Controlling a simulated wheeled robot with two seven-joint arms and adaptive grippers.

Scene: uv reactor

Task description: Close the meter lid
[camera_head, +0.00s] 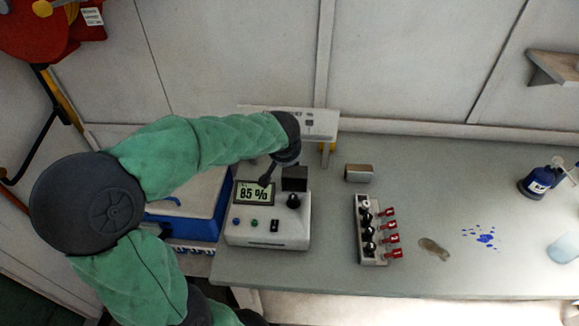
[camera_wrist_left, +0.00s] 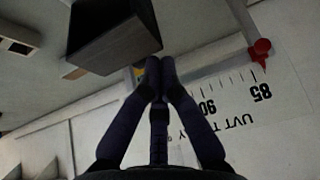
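The meter (camera_head: 268,232) is a pale box on the bench, with a display reading 85 %, a black knob and small buttons. A dark, boxy flap (camera_head: 294,178) stands up at its back right; it looks like the lid, raised. In the left wrist view the dark block (camera_wrist_left: 112,38) lies just above and left of the fingertips. My left gripper (camera_head: 265,181) reaches over the meter's back, left of the flap, its tips by the display. In the left wrist view its fingers (camera_wrist_left: 160,65) are together with nothing visible between them. Contact with the flap cannot be told. My right gripper is not in view.
A white scale plate (camera_head: 310,123) stands behind the meter; its red pointer (camera_wrist_left: 260,50) is near 85. A blue box (camera_head: 185,215) is left of the meter. A rack with red-handled parts (camera_head: 372,232) and a blue bottle (camera_head: 537,183) are to the right.

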